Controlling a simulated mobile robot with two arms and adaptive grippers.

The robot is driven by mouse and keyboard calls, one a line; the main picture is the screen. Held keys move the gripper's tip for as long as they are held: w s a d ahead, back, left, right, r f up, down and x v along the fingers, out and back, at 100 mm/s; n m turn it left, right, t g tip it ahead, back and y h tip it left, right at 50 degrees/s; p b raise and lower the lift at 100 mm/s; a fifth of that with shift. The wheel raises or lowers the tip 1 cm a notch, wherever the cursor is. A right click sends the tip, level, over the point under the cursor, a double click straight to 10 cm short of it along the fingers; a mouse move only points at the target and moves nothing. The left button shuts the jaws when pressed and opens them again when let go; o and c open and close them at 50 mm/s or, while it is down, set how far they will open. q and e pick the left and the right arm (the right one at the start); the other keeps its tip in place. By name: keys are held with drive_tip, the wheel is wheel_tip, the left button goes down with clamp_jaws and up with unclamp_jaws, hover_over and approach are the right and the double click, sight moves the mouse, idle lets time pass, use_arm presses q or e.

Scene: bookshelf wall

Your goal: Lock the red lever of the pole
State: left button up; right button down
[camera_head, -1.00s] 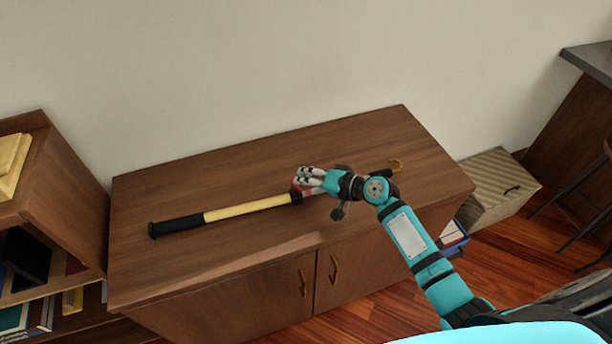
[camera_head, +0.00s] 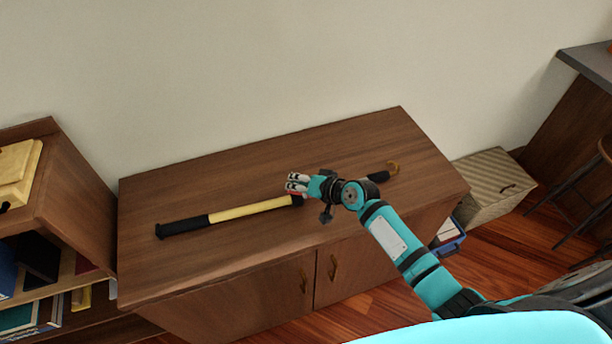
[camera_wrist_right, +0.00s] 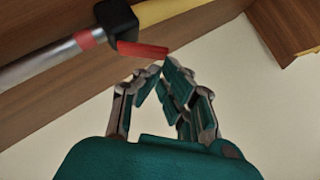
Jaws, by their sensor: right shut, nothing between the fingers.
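The pole lies on the cabinet top, with a black grip and yellow shaft (camera_head: 248,209) at left and a hook (camera_head: 393,166) at its right end. In the right wrist view, the red lever (camera_wrist_right: 140,48) sticks out from the black clamp (camera_wrist_right: 118,20), where the yellow shaft meets a grey tube (camera_wrist_right: 40,63). It lies at a slant to the tube. My right gripper (camera_head: 292,182) is shut and empty over the clamp area, hiding most of the lever in the head view. Its fingertips (camera_wrist_right: 163,68) are close to the lever's free end; I cannot tell whether they touch.
The brown cabinet (camera_head: 190,270) stands against a plain wall, and its top is otherwise clear. A bookshelf (camera_head: 70,195) is on its left. A striped box (camera_head: 497,185) and a dark counter (camera_head: 585,65) with a stool are on the right.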

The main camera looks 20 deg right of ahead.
drive_tip(key=shift+a+f+p, duration=0.1)
drive_tip(key=shift+a+p, duration=0.2)
drive_tip(key=shift+a, duration=0.25)
drive_tip(key=shift+a+f, duration=0.55)
drive_tip(key=shift+a, duration=0.1)
drive_tip(key=shift+d, duration=0.1)
idle(1.1)
drive_tip(key=shift+d+f+b, duration=0.25)
drive_tip(key=shift+d+b, duration=0.4)
drive_tip(key=shift+d, duration=0.05)
